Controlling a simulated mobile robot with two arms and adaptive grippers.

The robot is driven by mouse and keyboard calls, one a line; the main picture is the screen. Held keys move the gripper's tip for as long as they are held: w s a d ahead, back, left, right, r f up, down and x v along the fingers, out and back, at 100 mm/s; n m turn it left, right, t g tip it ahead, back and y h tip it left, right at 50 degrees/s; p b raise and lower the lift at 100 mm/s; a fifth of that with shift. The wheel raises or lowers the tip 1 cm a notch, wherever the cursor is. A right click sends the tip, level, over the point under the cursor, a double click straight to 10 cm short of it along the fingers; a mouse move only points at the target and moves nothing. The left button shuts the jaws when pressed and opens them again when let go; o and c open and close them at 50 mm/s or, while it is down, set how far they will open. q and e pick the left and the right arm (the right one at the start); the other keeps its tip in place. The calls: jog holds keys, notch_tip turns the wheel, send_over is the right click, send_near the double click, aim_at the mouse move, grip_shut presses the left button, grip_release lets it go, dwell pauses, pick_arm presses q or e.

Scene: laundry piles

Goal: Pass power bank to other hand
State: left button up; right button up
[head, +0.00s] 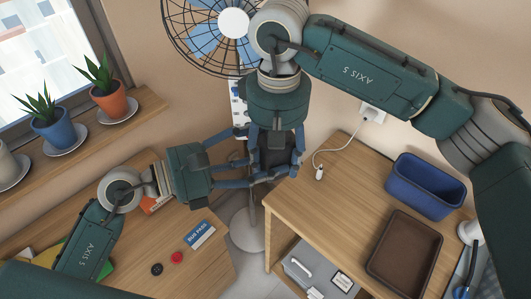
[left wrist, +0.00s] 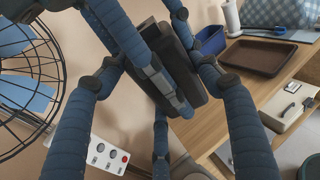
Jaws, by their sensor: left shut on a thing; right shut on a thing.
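The power bank (head: 277,156) is a dark, blocky thing held in the air between my two grippers, over the gap between the two wooden tables. My left gripper (head: 256,162) reaches in from the left and is shut on it. My right gripper (head: 277,172) comes down from above, its arm crossing from the right, and is also shut on it. In the left wrist view the power bank (left wrist: 188,75) is tilted among blue fingers, which hide parts of it. The exact contact spots are hard to see.
A fan (head: 234,24) stands close behind my right wrist. The right table holds a blue bin (head: 425,187), a brown tray (head: 405,253) and a white cable (head: 320,173). The left table holds a bus pass (head: 201,234) and small round items. Potted plants line the windowsill (head: 85,140).

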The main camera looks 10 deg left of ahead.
pick_arm(q)
jog(key=shift+s+d+f, duration=0.2)
jog(key=shift+s+f, duration=0.1)
pick_arm(e)
jog(key=o, duration=1.5)
jog(key=shift+a+r, duration=0.25)
jog(key=shift+a, duration=0.05)
pick_arm(q)
jog(key=shift+r, duration=0.1)
pick_arm(e)
jog(key=shift+d+f, duration=0.1)
pick_arm(q)
jog(key=shift+w, duration=0.1)
